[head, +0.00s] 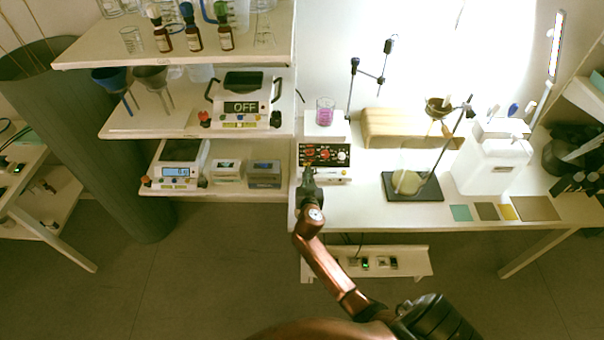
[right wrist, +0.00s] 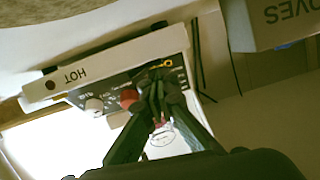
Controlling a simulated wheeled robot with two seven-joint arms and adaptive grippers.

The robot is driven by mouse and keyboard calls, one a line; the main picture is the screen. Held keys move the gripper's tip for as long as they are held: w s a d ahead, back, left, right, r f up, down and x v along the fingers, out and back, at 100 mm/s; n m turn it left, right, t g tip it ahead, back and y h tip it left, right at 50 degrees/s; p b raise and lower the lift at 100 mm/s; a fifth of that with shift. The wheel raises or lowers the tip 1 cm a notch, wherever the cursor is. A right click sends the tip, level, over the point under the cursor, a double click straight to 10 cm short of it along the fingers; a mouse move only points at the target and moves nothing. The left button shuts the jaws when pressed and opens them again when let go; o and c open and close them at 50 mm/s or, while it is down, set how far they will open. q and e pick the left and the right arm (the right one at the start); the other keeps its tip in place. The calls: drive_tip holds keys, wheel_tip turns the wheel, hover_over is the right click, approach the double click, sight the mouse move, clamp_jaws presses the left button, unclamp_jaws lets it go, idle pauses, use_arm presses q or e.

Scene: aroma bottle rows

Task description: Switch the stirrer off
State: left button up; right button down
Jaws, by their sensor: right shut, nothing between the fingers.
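The stirrer (head: 326,157) stands at the left end of the white table. Its dark front panel has a red knob and pale knobs, and a beaker of pink liquid (head: 325,113) stands on its white top. In the right wrist view the stirrer's panel shows tilted, with a "HOT" label (right wrist: 72,77) and a red knob (right wrist: 130,97). My right gripper (head: 307,178) is shut and empty at the left part of the panel. In the right wrist view its fingertips (right wrist: 160,92) lie beside the red knob and partly cover the panel; I cannot tell whether they touch. My left gripper is out of view.
A device reading "OFF" (head: 240,107) and scales (head: 179,170) stand on the left shelves. A clamp stand (head: 352,85) rises behind the stirrer. A flask (head: 407,181) on a dark base and a white canister (head: 492,165) stand to the right. A box marked "GLOVES" (right wrist: 275,20) shows in the wrist view.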

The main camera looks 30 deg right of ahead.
drive_tip(key=shift+s+d+r, duration=0.1)
drive_tip(key=shift+d+r, duration=0.05)
drive_tip(key=shift+r, duration=0.05)
wheel_tip(320, 180, up, 5)
drive_tip(key=p, duration=0.3)
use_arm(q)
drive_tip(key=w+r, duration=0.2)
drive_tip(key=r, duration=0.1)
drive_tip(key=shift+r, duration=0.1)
use_arm(e)
drive_tip(key=a+f+v, duration=0.1)
drive_tip(key=v, duration=0.8)
drive_tip(key=shift+a, duration=0.45)
drive_tip(key=shift+f, duration=0.15)
